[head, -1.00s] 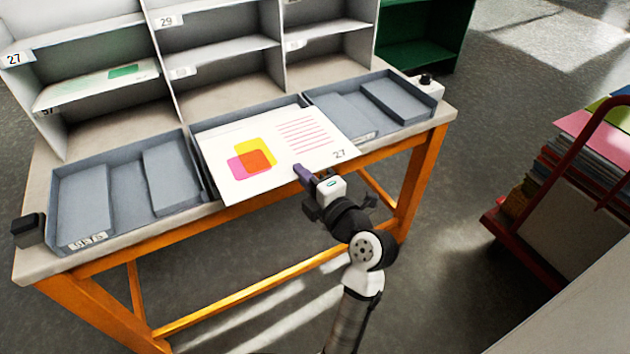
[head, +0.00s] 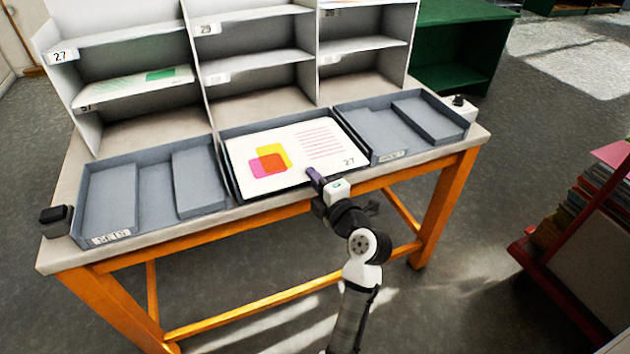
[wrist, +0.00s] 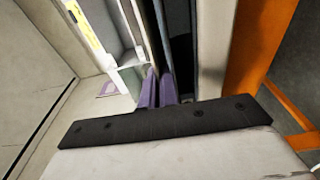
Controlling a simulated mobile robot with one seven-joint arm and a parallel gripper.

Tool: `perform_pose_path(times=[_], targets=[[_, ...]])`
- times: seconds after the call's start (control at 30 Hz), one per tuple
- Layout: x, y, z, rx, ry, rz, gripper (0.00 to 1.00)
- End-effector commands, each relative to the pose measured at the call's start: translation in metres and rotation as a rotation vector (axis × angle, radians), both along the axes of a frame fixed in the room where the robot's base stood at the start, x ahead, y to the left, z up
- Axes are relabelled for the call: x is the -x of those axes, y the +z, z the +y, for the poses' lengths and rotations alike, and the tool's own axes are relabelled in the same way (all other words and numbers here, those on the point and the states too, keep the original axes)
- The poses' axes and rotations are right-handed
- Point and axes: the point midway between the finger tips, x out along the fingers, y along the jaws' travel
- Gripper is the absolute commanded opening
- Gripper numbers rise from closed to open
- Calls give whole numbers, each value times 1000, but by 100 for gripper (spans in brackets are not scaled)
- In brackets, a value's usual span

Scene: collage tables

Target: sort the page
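The page (head: 300,143) is white with overlapping yellow, magenta and orange-red shapes, pink lines and the number 27. In the head view it lies flat within the middle grey tray (head: 235,190), face up. My gripper (head: 314,177) is at the page's front edge, by the tray's front wall. In the wrist view its two purple fingers (wrist: 158,90) are close together. A narrow gap seems to show between them, and I cannot tell whether they still grip the page edge. A shelf label reading 27 (head: 63,56) is at the upper left of the rack.
Grey trays stand left (head: 155,190) and right (head: 400,127) of the middle one, with grey blocks inside. A small black device (head: 56,220) is at the table's left corner, a white one (head: 459,107) at the right. A red cart (head: 560,270) with stacked sheets stands right.

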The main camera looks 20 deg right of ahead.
Motion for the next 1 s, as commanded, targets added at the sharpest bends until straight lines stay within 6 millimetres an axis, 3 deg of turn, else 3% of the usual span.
perform_pose_path(times=[0.33,0.57,0.87,1.0], targets=[[0,-2,0,0,0,0,0],[0,-2,0,0,0,0,27],[2,-2,-1,-1,-1,0,27],[17,-5,-3,-1,-2,0,27]])
